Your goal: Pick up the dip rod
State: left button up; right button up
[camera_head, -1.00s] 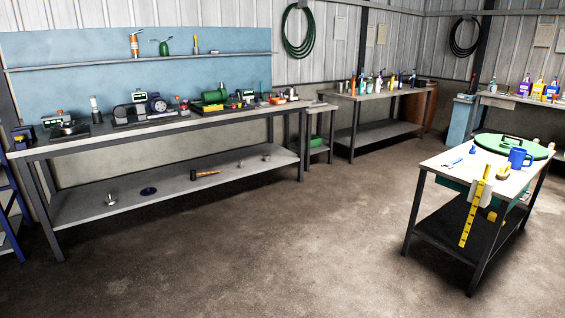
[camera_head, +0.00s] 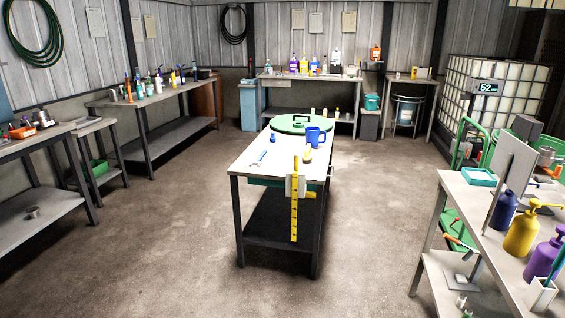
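The dip rod looks to be the long yellow graduated stick (camera_head: 294,205) with dark marks. It hangs upright at the near end of the small middle table (camera_head: 252,165), against a pale holder (camera_head: 302,186). Its top reaches a little above the table top and its lower end hangs in front of the dark lower shelf. Nothing is holding it but the mount at the table's edge. Neither of my grippers shows in the head view.
On the middle table are a green round lid (camera_head: 290,124), a blue jug (camera_head: 316,137) and a small wrench-like tool (camera_head: 259,158). A bench with pump bottles (camera_head: 522,232) stands at the near right. Floor (camera_head: 180,230) is clear in front and left of the table.

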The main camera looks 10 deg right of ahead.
aim_at(294, 179)
jog(key=i+z, duration=0.35)
jog(key=i, duration=0.65)
